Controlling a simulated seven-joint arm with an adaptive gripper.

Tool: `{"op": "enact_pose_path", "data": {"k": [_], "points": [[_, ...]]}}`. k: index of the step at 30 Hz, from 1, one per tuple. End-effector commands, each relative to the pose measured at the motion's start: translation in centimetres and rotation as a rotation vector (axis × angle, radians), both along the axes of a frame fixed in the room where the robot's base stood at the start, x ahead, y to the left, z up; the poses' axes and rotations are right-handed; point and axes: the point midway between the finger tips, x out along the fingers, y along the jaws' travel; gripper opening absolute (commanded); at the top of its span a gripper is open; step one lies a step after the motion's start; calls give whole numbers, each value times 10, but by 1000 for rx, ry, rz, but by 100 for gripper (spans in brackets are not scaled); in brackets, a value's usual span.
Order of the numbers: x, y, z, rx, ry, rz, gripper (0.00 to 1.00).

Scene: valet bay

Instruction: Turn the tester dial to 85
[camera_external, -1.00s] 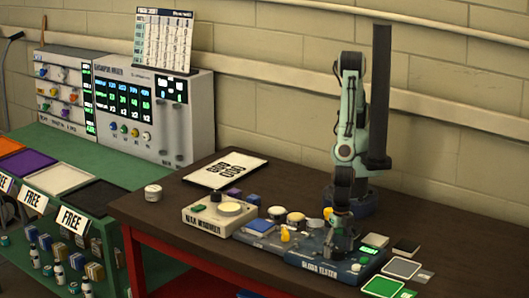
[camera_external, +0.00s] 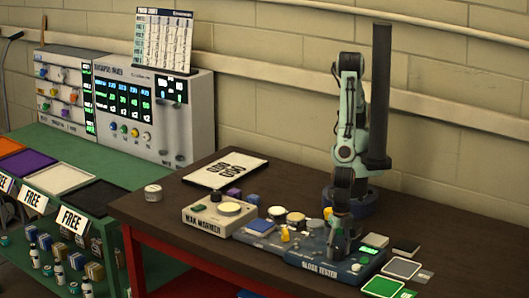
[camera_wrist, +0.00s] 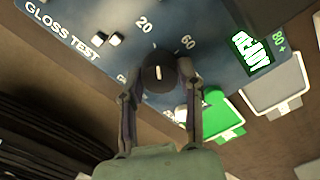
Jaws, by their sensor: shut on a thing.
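The blue gloss tester (camera_external: 318,266) sits on the dark table; its panel (camera_wrist: 100,70) also fills the top of the wrist view. Its dial (camera_wrist: 160,72) is a round black knob with a white pointer mark, which points up the picture, between the printed 20 and 60. My gripper (camera_wrist: 161,82) is shut on the dial, one finger on each side; in the external view my gripper (camera_external: 339,240) hides the dial. A lit green display (camera_wrist: 250,50) appears to read READY, beside a printed "80 +". No 85 mark is legible.
Green (camera_external: 382,286) and grey (camera_external: 401,268) cards lie right of the tester. The wax warmer (camera_external: 218,215) and several small tins and blocks stand to its left. A white patterned sheet (camera_external: 226,169) lies further back.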

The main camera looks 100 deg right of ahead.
Motion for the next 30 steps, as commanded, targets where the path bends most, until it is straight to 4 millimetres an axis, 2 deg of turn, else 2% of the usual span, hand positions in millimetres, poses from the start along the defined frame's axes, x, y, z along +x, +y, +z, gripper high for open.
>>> {"op": "enact_pose_path", "data": {"k": [30], "points": [[0,-1,-1,-4,1,-929,0]]}}
